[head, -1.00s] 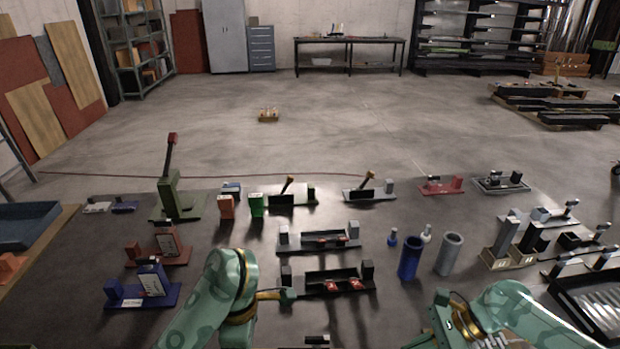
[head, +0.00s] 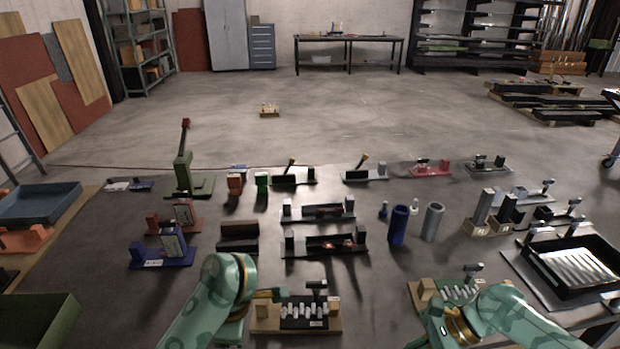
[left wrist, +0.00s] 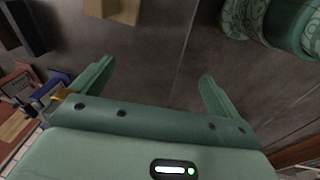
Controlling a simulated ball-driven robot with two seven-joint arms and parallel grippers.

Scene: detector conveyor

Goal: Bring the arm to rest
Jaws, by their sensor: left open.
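My left arm (head: 222,290) comes in from the lower left in the head view, its far end over the near edge of the table. In the left wrist view my left gripper (left wrist: 158,86) is open, with nothing between its two green fingers and dark surface beyond them. My right arm (head: 505,312) reaches in from the lower right in the head view, near a tan board with white pegs (head: 460,292). The fingers of the right gripper cannot be made out.
A tan board with a black block of white pegs (head: 303,312) lies by the left arm's end. Black trays (head: 325,246), blue and grey cylinders (head: 398,225), a dark tray (head: 575,262) and a green bin (head: 40,322) stand around. Bare dark surface (head: 375,290) lies between the arms.

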